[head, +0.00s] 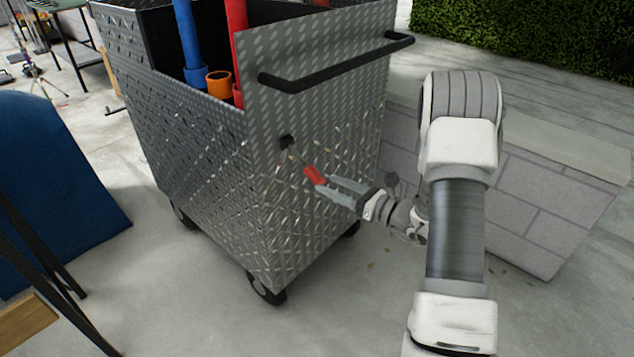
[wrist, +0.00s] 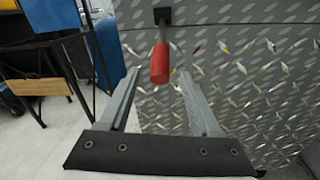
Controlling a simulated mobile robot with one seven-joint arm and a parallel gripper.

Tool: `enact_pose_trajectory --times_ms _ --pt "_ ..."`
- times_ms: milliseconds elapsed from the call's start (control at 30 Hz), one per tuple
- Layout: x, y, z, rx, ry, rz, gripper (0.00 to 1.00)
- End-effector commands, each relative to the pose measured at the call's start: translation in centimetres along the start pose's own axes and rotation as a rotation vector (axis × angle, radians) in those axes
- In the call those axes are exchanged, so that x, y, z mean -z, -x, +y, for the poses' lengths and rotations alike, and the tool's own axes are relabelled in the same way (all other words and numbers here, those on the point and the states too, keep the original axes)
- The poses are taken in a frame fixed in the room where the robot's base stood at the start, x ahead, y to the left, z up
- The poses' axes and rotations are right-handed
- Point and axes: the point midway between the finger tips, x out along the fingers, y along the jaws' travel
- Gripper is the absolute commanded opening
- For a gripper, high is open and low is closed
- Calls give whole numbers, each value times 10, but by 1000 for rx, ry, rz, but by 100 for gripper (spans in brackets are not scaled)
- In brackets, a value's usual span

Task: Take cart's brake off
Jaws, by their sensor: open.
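The cart (head: 210,140) is a box of silver diamond-plate metal on dark wheels. Its brake lever is a thin rod with a red grip (head: 314,177), sticking out of a black mount (head: 286,142) on the panel below the push handle. My gripper (head: 335,188) is at the red grip, with its fingers open around or beside its end. In the wrist view the red grip (wrist: 160,64) shows between and just beyond the open fingertips (wrist: 157,78), and the black mount (wrist: 162,16) is above it. I cannot tell whether the fingers touch the grip.
A black push handle (head: 335,65) runs across the panel above the lever. A low block wall (head: 540,215) stands to the right behind my arm. Blue, red and orange tubes (head: 218,84) stand in the cart. A blue object (head: 60,170) stands at the left.

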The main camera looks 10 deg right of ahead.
Motion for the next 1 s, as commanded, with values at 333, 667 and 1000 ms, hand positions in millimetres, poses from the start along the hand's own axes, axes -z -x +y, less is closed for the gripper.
enact_pose_trajectory --times_ms 333,667,1000 --pt "1 -48 0 -1 1 1 64" --pt "0 -51 0 1 0 0 64" --pt "0 -51 0 1 -1 0 7"
